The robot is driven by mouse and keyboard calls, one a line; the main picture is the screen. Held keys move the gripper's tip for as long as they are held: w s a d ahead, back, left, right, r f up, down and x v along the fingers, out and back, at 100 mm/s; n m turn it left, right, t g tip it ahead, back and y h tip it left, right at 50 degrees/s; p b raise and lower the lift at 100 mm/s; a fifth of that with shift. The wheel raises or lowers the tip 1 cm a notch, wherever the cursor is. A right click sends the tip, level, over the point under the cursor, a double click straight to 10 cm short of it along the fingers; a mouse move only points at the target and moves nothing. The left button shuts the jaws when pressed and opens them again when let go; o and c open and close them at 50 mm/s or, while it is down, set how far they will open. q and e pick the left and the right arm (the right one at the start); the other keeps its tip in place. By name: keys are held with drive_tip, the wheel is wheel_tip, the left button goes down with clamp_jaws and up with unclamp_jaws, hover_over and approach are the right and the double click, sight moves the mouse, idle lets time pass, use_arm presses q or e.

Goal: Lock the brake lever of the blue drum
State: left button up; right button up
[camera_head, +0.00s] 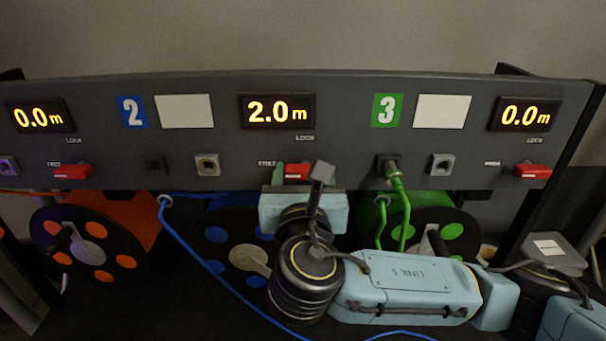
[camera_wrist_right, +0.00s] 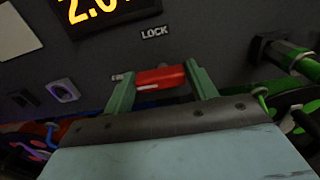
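The blue drum (camera_head: 207,247) sits below the middle of the panel, partly hidden by my right arm. Its red brake lever (camera_head: 296,171) lies about level on the panel, right of a FREE label and below a LOCK label. My right gripper (camera_head: 298,177) is at this lever. In the right wrist view, its two green fingers (camera_wrist_right: 161,84) stand wide apart, one at each end of the red lever (camera_wrist_right: 160,76). I see no clear grip; whether the fingers touch the lever is hard to tell. My left gripper is not in view.
The display (camera_head: 277,111) above reads 2.0 m. An orange drum (camera_head: 90,243) is left and a green drum (camera_head: 450,222) right, each with a red lever above. A green cable (camera_head: 397,185) is plugged in right of my gripper. A blue cable (camera_head: 190,250) hangs down left.

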drive_tip(key=c, duration=0.5)
drive_tip(key=shift+m, duration=0.3)
drive_tip(key=m, duration=0.3)
drive_tip(key=shift+d, duration=0.1)
drive_tip(key=m+p, duration=0.1)
drive_tip(key=m, duration=1.3)
drive_tip(key=shift+d+f, duration=0.15)
drive_tip(key=shift+d, duration=0.1)
drive_tip(key=shift+m, duration=0.3)
